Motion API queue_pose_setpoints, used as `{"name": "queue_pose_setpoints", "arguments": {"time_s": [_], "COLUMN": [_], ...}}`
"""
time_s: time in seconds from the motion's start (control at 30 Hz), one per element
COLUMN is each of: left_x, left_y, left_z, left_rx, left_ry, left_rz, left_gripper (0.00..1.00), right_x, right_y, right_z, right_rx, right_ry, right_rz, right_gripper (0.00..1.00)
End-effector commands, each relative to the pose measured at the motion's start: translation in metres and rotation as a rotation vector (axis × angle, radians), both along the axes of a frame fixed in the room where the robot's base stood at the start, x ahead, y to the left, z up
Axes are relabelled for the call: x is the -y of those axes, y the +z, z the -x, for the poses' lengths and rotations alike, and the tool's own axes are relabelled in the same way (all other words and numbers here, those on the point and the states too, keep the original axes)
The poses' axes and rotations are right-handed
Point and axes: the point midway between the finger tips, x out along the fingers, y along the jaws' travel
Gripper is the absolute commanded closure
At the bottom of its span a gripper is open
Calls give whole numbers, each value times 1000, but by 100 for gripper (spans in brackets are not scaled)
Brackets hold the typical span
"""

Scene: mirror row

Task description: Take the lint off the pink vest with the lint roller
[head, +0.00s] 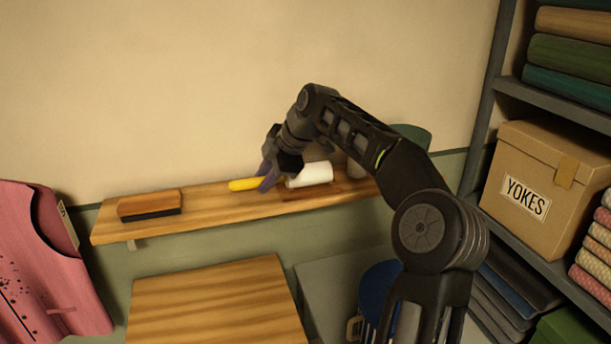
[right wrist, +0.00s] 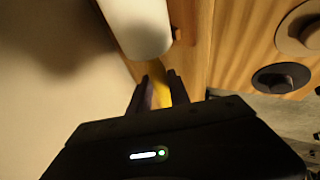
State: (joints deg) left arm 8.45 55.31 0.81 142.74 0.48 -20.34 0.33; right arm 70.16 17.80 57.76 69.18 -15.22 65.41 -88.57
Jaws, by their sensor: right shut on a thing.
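The lint roller, with a yellow handle (head: 244,184) and a white roll (head: 313,174), is at the wall shelf. My right gripper (head: 268,180) is shut on its handle, between the handle's end and the roll. In the right wrist view the white roll (right wrist: 141,22) lies ahead of the fingers (right wrist: 155,88), with yellow handle (right wrist: 161,92) between them. I cannot tell whether the roller touches the shelf. The pink vest (head: 52,265) hangs at the far left with dark specks of lint (head: 12,285) on its front. My left gripper is not in view.
The wooden shelf (head: 220,207) also bears a brown brush (head: 150,204) at its left and a grey object (head: 355,169) at its right. A wooden tabletop (head: 215,305) is below. A rack at right holds a YOKES box (head: 540,190) and fabric rolls.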

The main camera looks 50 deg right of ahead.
Motion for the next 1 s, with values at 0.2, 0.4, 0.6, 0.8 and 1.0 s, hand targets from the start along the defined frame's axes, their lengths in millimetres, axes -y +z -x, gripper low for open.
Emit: {"name": "queue_pose_setpoints", "arguments": {"time_s": [0.2,0.4,0.6,0.8,1.0], "left_x": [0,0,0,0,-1], "left_y": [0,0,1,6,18], "left_z": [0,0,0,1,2], "left_rx": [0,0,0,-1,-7], "left_ry": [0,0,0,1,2], "left_rz": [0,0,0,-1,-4], "left_gripper": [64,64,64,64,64], "right_x": [0,0,-1,-1,-1], "right_y": [1,2,21,62,95], "right_z": [0,0,-1,-1,-1], "right_rx": [1,2,5,6,2], "right_ry": [0,-1,0,2,1], "right_rz": [0,1,2,1,0], "right_gripper": [100,100,100,100,100]}}
